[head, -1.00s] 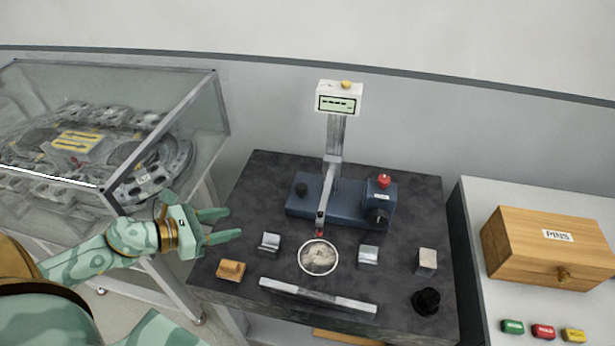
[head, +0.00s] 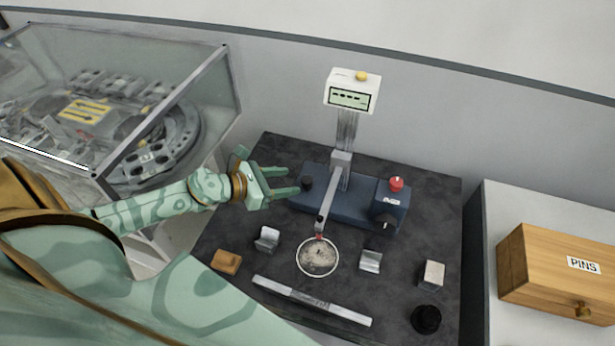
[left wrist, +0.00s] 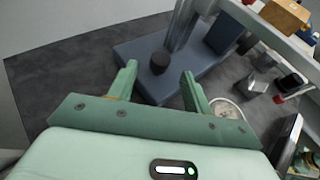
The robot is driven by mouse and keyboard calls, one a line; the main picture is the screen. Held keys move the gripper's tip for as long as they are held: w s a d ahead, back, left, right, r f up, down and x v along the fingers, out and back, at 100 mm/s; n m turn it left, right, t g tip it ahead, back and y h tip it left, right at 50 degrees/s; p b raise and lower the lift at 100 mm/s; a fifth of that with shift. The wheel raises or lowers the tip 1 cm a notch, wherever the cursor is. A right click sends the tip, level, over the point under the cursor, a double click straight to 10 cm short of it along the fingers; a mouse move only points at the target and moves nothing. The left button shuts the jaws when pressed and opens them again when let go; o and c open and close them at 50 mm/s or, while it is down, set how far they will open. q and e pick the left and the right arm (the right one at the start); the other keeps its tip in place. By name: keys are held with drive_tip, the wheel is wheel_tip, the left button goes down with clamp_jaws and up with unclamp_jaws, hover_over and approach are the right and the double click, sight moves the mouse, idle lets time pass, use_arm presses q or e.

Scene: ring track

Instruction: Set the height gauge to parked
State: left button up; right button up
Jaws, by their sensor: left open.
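The height gauge stands on a dark stone table, with a blue base (head: 345,205), an upright metal column (head: 346,135) and a white display head (head: 351,92) with a yellow button on top. Its display shows dashes. A red knob (head: 396,184) and a dark knob (head: 384,221) are on the base's right end; a black knob (head: 307,184) is on its left end. The probe arm ends in a red tip above a round disc (head: 317,257). My left gripper (head: 292,182) is open just left of the black knob. In the left wrist view, the knob (left wrist: 159,63) lies ahead, between the fingers. My right gripper is not in view.
Metal blocks, a wooden block (head: 226,262), a long metal bar (head: 312,301) and a black cylinder (head: 426,319) lie on the table (head: 290,150). A glass case (head: 150,110) stands left, a wooden PINS box (head: 560,272) right.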

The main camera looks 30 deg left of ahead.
sight(306, 180)
use_arm(q)
drive_tip(key=x, duration=0.7)
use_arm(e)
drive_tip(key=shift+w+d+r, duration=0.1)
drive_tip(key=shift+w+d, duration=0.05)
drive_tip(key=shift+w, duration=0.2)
